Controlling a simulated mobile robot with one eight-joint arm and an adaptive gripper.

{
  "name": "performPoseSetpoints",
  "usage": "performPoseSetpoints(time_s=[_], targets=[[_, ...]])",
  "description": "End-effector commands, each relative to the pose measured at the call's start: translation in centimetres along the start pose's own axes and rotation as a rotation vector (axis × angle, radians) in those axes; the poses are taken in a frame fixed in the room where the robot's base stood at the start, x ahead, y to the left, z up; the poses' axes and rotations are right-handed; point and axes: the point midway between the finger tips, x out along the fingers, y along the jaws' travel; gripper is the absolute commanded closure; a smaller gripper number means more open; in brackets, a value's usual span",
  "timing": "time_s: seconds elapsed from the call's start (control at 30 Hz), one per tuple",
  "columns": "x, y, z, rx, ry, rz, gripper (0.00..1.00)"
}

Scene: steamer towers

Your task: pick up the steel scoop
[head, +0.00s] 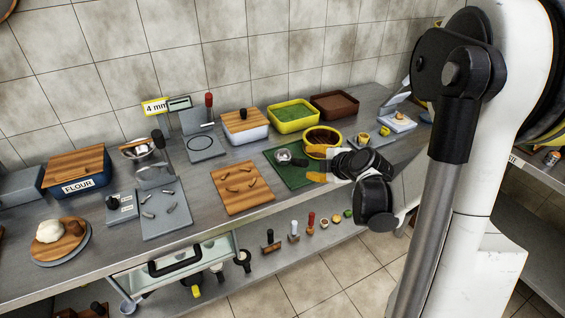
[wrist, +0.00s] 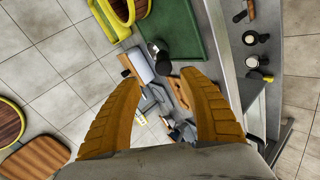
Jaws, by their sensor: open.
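A small round steel piece with a dark handle, which looks like the steel scoop (head: 283,155), lies on the green mat (head: 297,178) in the head view. In the wrist view the steel scoop (wrist: 164,66) shows as a grey cup with a black part beside it, near the end of the green mat (wrist: 181,28). My gripper (head: 318,164) is open, with its two orange fingers over the right part of the mat, right of the scoop. In the wrist view my gripper (wrist: 162,80) is empty, its fingers spread, and the scoop appears just beyond the fingertips.
A yellow-rimmed round steamer (head: 323,137) stands just behind my fingers. A wooden board (head: 242,187) with several small pieces lies left of the mat. A yellow tray (head: 293,116) and a brown tray (head: 334,105) stand behind. Several tools (head: 294,232) sit along the lower shelf.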

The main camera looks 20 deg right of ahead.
Motion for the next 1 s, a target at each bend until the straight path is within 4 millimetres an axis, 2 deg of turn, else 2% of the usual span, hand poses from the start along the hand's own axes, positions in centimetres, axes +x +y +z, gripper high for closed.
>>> performPoseSetpoints(time_s=[0.03, 0.1, 0.37, 0.6, 0.87, 1.0], targets=[[1.1, -0.2, 0.0, -0.002, 0.002, -0.002, 0.5], [2.0, -0.2, 0.0, -0.001, 0.001, -0.002, 0.5], [3.8, -0.5, 0.1, 0.0, 0.001, -0.001, 0.5], [7.5, -1.0, 0.2, 0.0, 0.002, -0.002, 0.5], [7.8, -0.8, 0.2, 0.001, 0.0, -0.002, 0.5], [7.8, -0.8, 0.2, 0.001, 0.0, -0.002, 0.91]])
